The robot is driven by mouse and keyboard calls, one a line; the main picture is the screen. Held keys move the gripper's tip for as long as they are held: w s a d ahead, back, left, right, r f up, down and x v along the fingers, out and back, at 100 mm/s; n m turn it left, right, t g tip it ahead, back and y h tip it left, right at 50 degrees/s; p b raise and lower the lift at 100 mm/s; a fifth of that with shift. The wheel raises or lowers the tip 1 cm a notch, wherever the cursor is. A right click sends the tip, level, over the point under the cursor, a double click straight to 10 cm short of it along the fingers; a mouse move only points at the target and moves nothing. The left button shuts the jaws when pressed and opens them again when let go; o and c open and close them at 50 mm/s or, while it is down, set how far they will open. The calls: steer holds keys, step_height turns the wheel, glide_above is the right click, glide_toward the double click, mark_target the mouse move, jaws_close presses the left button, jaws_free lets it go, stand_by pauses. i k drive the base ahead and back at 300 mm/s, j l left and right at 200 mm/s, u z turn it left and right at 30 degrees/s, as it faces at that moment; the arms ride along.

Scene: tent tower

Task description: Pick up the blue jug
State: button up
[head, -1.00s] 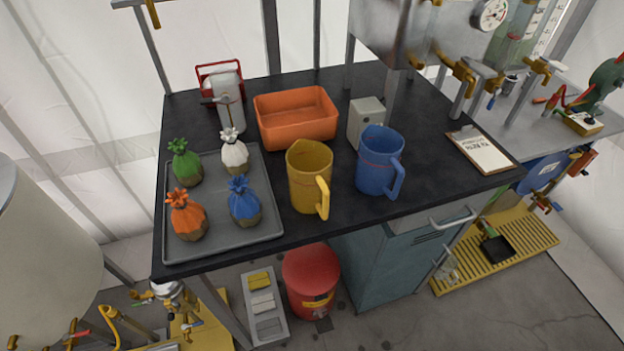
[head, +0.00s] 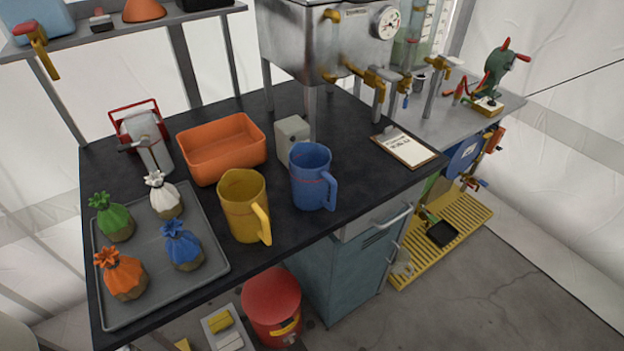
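The blue jug (head: 311,177) stands upright on the black table (head: 290,228), near its front edge and right of the middle. Its handle points to the right and toward the front. The yellow jug (head: 241,206) stands upright to its left, a small gap away. A grey box (head: 291,141) stands just behind the blue jug. My gripper is not in view.
An orange bin (head: 221,150) sits behind the yellow jug. A grey tray (head: 208,262) with several tied pouches lies at left. A clipboard (head: 406,147) lies at right. A metal tank with taps (head: 325,42) stands behind. The tabletop right of the blue jug is clear.

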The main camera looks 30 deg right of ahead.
mark_target(309, 162)
steer(key=j+z, duration=0.1)
steer(key=z, duration=0.2)
steer(key=j+z, duration=0.15)
steer(key=z, duration=0.2)
steer(key=j+z, duration=0.2)
steer(key=j, duration=0.3)
steer(key=k+j+z, duration=0.15)
steer(key=j, duration=0.3)
steer(key=j+z, duration=0.2)
steer(key=j, duration=0.3)
steer(key=k+j, duration=0.1)
steer(key=j, duration=0.15)
steer(key=k+j, duration=0.1)
steer(key=j, duration=0.2)
